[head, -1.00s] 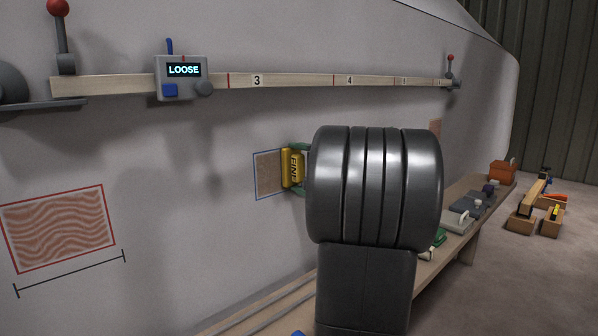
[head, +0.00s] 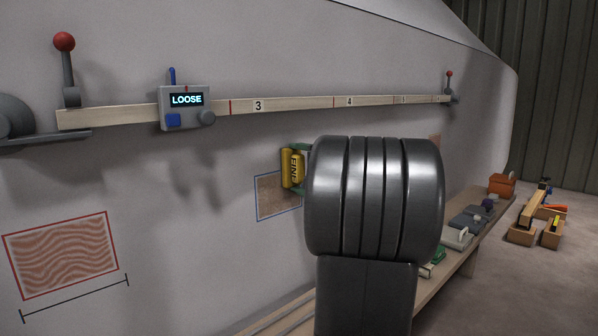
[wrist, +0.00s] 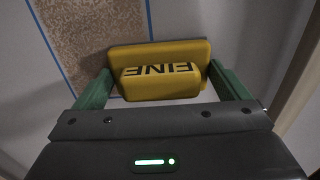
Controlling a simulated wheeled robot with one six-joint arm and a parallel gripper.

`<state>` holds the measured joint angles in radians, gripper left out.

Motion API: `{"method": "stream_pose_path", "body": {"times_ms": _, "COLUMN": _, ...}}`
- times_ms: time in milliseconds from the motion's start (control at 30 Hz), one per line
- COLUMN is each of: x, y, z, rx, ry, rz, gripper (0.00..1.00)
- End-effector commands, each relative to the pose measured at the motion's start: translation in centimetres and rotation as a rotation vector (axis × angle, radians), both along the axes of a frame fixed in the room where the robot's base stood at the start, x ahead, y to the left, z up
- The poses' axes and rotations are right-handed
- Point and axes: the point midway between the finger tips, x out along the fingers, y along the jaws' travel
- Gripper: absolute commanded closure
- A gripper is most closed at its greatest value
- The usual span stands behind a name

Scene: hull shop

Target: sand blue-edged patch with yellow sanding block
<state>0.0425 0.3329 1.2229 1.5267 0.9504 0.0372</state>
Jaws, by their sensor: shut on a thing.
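The blue-edged patch (head: 268,200), a speckled brown rectangle on the grey hull wall, is partly covered by the block and my arm in the head view. In the wrist view the patch (wrist: 95,35) fills the upper left. The yellow sanding block (head: 290,169), marked FINE, is between the green fingers of my gripper (head: 297,168). The wrist view shows my gripper (wrist: 160,76) shut on the block (wrist: 155,88), which overlaps the patch's lower right part there. I cannot tell whether the block touches the wall.
A wooden batten (head: 290,105) with a grey box (head: 186,108) reading LOOSE runs above. A red-edged wavy patch (head: 62,255) is at lower left. A bench (head: 462,250) with tools runs along the wall at right.

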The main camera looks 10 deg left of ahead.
Motion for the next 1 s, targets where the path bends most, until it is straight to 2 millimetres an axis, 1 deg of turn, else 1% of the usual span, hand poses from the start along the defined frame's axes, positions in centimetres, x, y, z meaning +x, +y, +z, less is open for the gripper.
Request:
{"method": "stream_pose_path", "body": {"times_ms": 33, "x": 0.0, "y": 0.0, "z": -0.7, "rx": 0.001, "ry": 0.001, "rz": 0.0, "gripper": 0.25}}
{"method": "stream_pose_path", "body": {"times_ms": 300, "x": -0.1, "y": 0.0, "z": -3.1, "rx": -0.001, "ry": 0.001, "rz": 0.0, "gripper": 0.25}}
{"method": "stream_pose_path", "body": {"times_ms": 533, "x": -0.1, "y": 0.0, "z": -3.6, "rx": -0.001, "ry": 0.001, "rz": 0.001, "gripper": 0.25}}
{"method": "stream_pose_path", "body": {"times_ms": 833, "x": -0.1, "y": -0.1, "z": -6.4, "rx": -0.001, "ry": 0.001, "rz": 0.0, "gripper": 0.25}}
{"method": "stream_pose_path", "body": {"times_ms": 1000, "x": -0.2, "y": -0.1, "z": -6.9, "rx": -0.001, "ry": 0.001, "rz": 0.001, "gripper": 0.25}}
